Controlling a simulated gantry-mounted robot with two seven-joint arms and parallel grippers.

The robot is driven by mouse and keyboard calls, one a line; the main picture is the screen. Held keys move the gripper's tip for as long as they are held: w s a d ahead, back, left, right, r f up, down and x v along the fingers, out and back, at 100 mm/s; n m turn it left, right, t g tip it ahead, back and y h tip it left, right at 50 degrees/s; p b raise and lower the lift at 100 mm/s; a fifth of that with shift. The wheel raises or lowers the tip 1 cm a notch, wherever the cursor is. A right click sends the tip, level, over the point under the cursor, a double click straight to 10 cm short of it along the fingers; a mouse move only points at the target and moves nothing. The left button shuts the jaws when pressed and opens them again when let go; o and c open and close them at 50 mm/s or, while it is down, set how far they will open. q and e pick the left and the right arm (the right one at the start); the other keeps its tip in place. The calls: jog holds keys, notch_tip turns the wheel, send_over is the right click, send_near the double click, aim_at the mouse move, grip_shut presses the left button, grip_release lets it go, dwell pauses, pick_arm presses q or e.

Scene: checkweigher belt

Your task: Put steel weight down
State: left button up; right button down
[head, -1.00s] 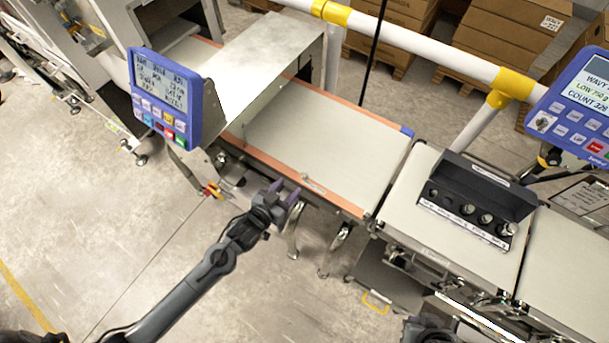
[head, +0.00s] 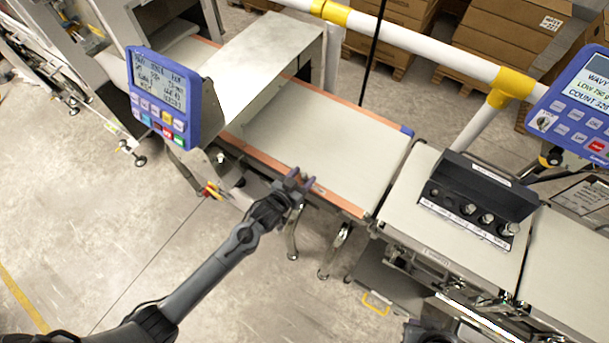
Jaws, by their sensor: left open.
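The leftmost holes of the case look dark and empty. My right gripper does not show; only a dark piece is visible at the bottom edge.
A blue control panel (head: 162,98) stands left of the belt, and another blue panel (head: 580,108) is at the right. A white rail (head: 430,52) with yellow joints runs behind. A metal hood (head: 255,75) covers the belt's far left part. Most of the belt is clear.

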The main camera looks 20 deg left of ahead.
pick_arm(q)
grip_shut()
jog(key=shift+r, duration=0.15)
